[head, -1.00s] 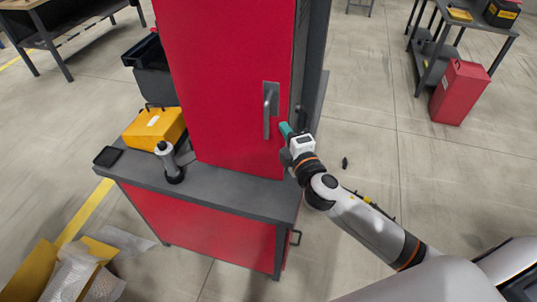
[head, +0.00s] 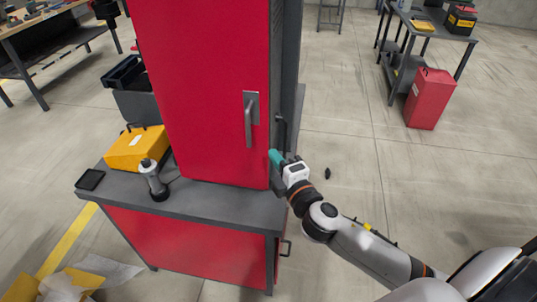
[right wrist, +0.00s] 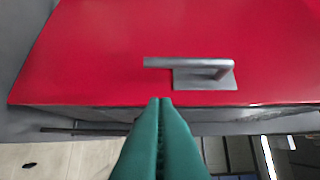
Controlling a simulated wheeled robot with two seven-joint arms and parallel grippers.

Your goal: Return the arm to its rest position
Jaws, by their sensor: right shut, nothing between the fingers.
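My right gripper (head: 274,157) has teal fingers and is beside the right edge of the tall red cabinet (head: 207,100). In the right wrist view its two fingers (right wrist: 160,102) are pressed together with nothing between them. The cabinet's grey door handle (head: 249,120) is up and to the left of the fingertips in the head view. In the right wrist view the handle (right wrist: 190,67) is just beyond the fingertips, and a gap shows between them. The red door looks closed. My left gripper is not in view.
A grey-topped red workbench (head: 120,195) carries the cabinet, a yellow case (head: 136,149), a grey-and-black tool (head: 153,180) and a dark flat device (head: 90,179). A red box (head: 428,98) stands on the floor at the right. Open floor lies right of the cabinet.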

